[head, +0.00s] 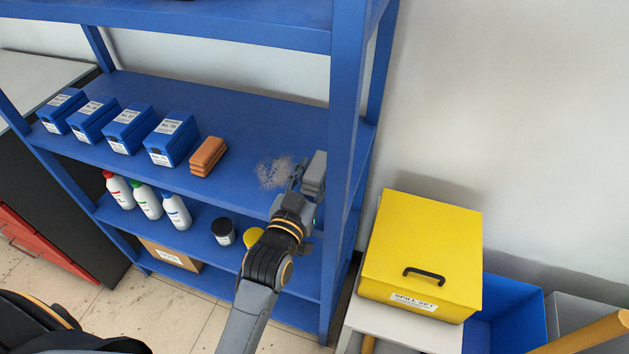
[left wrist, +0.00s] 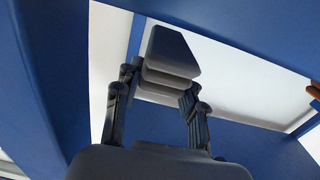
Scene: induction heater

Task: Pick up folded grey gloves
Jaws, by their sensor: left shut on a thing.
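The folded grey gloves (head: 314,174) are a small stack of grey layers at the right end of the middle blue shelf, beside the front post. My left gripper (head: 303,182) reaches in from below and is shut on them. In the left wrist view the grey stack (left wrist: 168,62) sits between the two fingers of the left gripper (left wrist: 160,95), with its layers jutting past the fingertips. Whether the stack still touches the shelf cannot be told. My right gripper is not in view.
A grey powdery patch (head: 275,172) lies left of the gripper. An orange-brown stack (head: 207,156) and several blue boxes (head: 170,140) stand farther left. The blue post (head: 346,130) is close on the right. Bottles (head: 176,211) and a dark jar (head: 223,232) stand below. A yellow case (head: 423,247) is at right.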

